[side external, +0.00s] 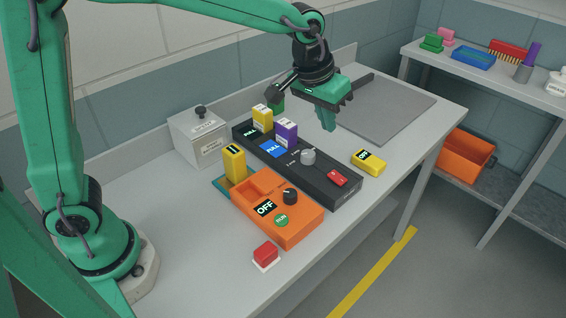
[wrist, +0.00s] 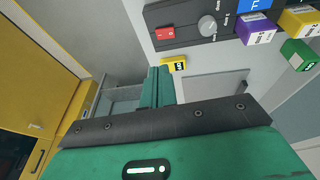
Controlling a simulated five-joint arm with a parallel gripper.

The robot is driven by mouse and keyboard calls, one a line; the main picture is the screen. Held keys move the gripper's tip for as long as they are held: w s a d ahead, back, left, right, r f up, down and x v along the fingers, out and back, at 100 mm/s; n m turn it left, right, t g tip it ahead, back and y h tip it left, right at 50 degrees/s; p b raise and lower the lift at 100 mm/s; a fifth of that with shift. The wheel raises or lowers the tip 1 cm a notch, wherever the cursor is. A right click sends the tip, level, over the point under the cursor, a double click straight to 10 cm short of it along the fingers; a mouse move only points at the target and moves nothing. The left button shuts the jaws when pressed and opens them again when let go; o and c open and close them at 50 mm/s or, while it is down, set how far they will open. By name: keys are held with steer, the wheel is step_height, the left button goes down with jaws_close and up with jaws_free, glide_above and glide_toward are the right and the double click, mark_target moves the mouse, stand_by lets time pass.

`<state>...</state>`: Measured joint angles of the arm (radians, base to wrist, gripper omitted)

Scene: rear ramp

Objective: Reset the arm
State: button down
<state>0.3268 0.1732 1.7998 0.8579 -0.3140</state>
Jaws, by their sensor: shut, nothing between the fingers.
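My green arm reaches in from the upper left in the side external view. In the wrist view my gripper (wrist: 157,75) shows as two green fingers pressed side by side. It is apart from the objects around it. The black panel (side external: 335,187) carries a red switch, a grey knob and a blue "FULL" display. A yellow block (side external: 368,162) lies right of the panel.
An orange unit (side external: 300,222) reading "OFF" stands in front of the panel. A yellow block (side external: 234,162) stands behind it. Purple (side external: 286,133) and yellow (side external: 263,117) blocks stand on the panel. A red button (side external: 266,254) is at the front. A grey mat (side external: 385,107) lies clear at the back right.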

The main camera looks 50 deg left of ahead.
steer(key=s+a+r+t, duration=0.1)
steer(key=s+a, duration=0.6)
steer(key=s, duration=0.4)
steer(key=s+a+r+t+y, duration=0.1)
steer(key=s+a, duration=0.7)
steer(key=s, duration=0.3)
steer(key=shift+s+r, duration=0.2)
steer(key=shift+r, duration=0.15)
steer(key=shift+a, duration=0.1)
